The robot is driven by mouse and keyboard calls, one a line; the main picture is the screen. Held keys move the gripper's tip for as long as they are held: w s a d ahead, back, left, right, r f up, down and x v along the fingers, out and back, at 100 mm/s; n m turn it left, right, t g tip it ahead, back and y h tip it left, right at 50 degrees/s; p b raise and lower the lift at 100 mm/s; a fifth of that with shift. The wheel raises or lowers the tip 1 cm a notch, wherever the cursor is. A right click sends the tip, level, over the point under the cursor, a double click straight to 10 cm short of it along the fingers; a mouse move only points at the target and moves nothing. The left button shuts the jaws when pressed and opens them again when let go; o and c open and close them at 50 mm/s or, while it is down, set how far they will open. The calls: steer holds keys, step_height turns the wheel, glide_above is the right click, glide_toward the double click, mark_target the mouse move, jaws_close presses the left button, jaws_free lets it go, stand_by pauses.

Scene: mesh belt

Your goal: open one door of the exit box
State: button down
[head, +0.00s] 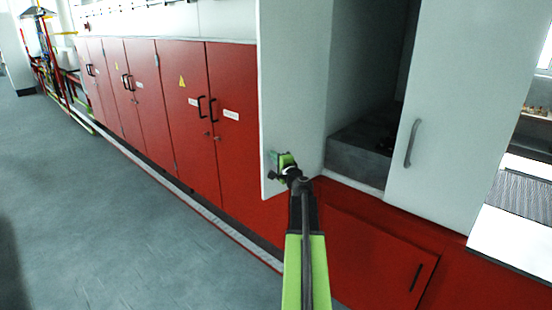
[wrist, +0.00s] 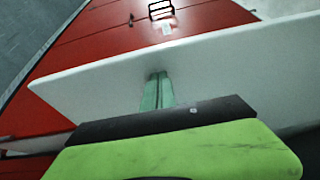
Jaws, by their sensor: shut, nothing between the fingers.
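The exit box is a white cabinet with a dark opening. Its left door (head: 292,75) stands swung out, so the grey inside (head: 365,75) shows. Its right door (head: 455,120), with a grey bar handle (head: 412,143), looks shut. My gripper (head: 283,163) is at the lower outer corner of the left door. In the wrist view my gripper's green fingers (wrist: 157,88) are together and empty, over the white door panel (wrist: 225,75). I cannot tell whether they touch it. The left door's handle is not clearly visible.
Red cabinets (head: 185,110) with black handles line the wall to the left. A red lower panel (head: 370,255) lies below the box. The grey floor (head: 120,220) at left is clear. A mesh belt (head: 520,195) is at the right edge.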

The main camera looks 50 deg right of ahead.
steer(key=s+a, duration=0.4)
steer(key=a, duration=0.6)
steer(key=shift+s+r, duration=0.25)
steer(key=shift+s, duration=0.1)
